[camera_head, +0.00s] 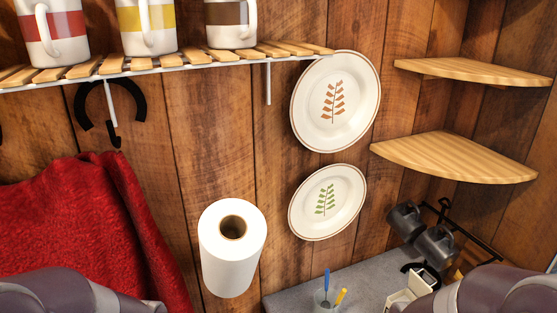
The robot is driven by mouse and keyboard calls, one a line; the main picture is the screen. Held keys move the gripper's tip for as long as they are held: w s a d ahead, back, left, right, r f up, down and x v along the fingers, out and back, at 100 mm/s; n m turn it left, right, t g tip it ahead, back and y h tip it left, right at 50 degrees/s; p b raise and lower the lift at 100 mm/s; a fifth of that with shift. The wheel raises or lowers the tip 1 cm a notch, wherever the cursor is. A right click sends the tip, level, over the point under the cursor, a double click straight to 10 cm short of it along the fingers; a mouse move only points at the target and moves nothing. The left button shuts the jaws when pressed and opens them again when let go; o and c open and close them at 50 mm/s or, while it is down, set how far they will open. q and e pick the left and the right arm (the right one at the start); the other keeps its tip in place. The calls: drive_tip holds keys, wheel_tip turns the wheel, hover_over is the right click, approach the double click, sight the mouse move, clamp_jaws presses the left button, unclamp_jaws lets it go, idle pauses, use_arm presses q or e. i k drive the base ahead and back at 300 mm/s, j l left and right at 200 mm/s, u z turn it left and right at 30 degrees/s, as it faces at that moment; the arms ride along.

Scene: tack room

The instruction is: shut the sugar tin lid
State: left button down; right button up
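I cannot make out a sugar tin for certain. A small white box-like thing (418,284) stands on the grey counter at the bottom right, partly hidden by my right arm and the picture's edge. It may be the tin, but I cannot tell whether it has a lid or how a lid stands. Neither gripper shows. Only rounded grey-purple parts of my arms are in view, at the bottom left and bottom right corners.
The grey counter (288,300) holds a cup (326,298) with a blue and a yellow utensil. Dark mugs (436,246) hang on a black rack behind. A paper roll (232,262), two wall plates (335,100), corner shelves (455,158), a mug shelf (190,62) and a red cloth (85,230) surround it.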

sight(419, 287)
drive_tip(key=j+z, duration=0.15)
drive_tip(key=z, duration=0.85)
drive_tip(key=l+z, duration=0.1)
drive_tip(key=i+l, duration=0.05)
